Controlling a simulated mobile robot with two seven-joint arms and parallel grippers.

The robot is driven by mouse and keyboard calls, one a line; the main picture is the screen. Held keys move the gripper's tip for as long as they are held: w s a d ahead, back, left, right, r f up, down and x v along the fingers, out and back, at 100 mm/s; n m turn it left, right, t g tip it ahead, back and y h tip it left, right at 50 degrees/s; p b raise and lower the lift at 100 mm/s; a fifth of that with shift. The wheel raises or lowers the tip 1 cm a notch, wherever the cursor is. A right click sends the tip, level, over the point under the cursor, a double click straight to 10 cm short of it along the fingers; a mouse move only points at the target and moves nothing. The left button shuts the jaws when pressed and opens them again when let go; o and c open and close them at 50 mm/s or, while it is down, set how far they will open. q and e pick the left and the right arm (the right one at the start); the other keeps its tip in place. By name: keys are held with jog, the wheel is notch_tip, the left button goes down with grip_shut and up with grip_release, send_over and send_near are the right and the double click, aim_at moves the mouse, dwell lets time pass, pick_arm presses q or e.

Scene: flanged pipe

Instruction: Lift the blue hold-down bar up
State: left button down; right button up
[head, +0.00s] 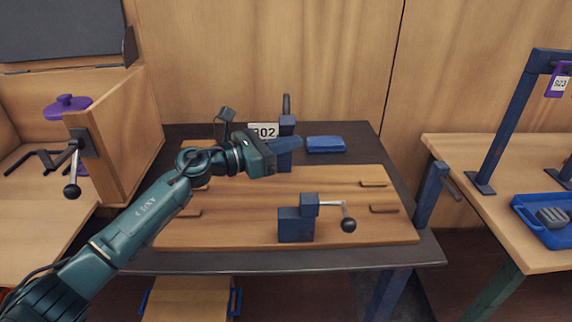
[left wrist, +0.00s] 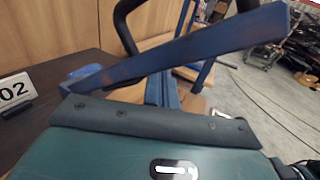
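A blue post (head: 287,126) with a dark upright handle (head: 287,103) stands at the back of the wooden board (head: 235,210). A tapered blue bar (head: 287,143) shows beside this post, right at my left gripper (head: 268,154). In the left wrist view a tapered blue bar (left wrist: 200,45) crosses close above the dark edge of my gripper, with a curved dark handle (left wrist: 122,28) behind it. My left fingertips are not clearly seen, so I cannot tell whether they touch or hold the bar. My right gripper is not in view.
A blue block with a crank (head: 296,225) stands at the board's front. A blue case (head: 325,144) lies behind the board, near the numbered sign (head: 263,131). A wooden cabinet (head: 130,150) stands left; a bench with a blue tray (head: 530,225) stands right.

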pick_arm(q)
jog(key=shift+w+r, duration=0.35)
jog(key=shift+r, duration=0.45)
jog(key=shift+w+r+b, duration=0.35)
jog(key=shift+w+r, duration=0.7)
jog(key=shift+r, duration=0.1)
jog(key=shift+w, duration=0.1)
jog(key=shift+w+r+b, duration=0.7)
jog(key=shift+w+b, duration=0.2)
jog(key=shift+w+r, duration=0.3)
jog(key=shift+r, duration=0.05)
